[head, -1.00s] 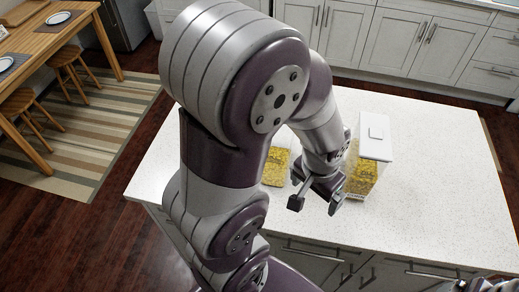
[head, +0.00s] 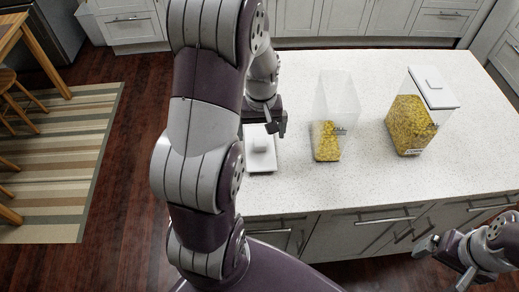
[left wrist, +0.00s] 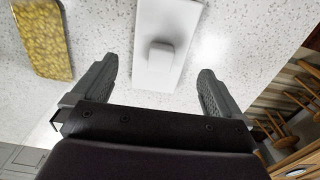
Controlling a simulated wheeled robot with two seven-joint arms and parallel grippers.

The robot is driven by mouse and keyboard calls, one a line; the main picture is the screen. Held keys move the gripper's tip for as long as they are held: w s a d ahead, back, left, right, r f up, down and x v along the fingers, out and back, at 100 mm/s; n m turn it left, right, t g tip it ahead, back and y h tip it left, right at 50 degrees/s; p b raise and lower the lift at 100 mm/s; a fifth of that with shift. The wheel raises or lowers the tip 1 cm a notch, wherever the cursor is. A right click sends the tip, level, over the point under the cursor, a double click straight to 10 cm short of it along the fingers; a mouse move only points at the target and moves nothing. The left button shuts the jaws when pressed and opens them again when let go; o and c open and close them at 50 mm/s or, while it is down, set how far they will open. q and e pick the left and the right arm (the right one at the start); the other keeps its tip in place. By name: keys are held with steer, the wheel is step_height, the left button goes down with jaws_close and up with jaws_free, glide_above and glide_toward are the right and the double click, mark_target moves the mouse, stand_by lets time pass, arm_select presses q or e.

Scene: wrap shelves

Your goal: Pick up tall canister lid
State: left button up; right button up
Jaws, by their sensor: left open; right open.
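A loose white rectangular lid (head: 262,160) with a raised knob lies flat near the counter's left front edge. My left gripper (head: 270,124) is open and empty at the lid, partly hiding its far end. In the left wrist view the lid (left wrist: 163,15) with its knob lies ahead, lined up between the spread fingers (left wrist: 157,69); I cannot tell the height gap. A clear lidless canister (head: 338,100) with yellow pasta in its bottom stands right of the lid. My right gripper (head: 447,262) is open and empty at the lower right, off the counter's front.
A second clear canister (head: 412,123) of pasta, closed by a white lid (head: 433,86), stands further right on the white speckled counter (head: 375,180). The counter is otherwise clear. Cabinets line the back, and a striped rug (head: 60,165) lies left.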

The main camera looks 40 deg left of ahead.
mark_target(260, 143)
arm_select(q)
steer(key=f, duration=0.5)
steer(key=shift+s+a+f+p, duration=0.1)
steer(key=shift+s+f+p, duration=0.15)
steer(key=shift+p, duration=0.1)
steer(key=shift+w+f, duration=0.1)
steer(key=shift+f, duration=0.35)
steer(key=shift+c, duration=0.9)
steer(key=c, duration=0.7)
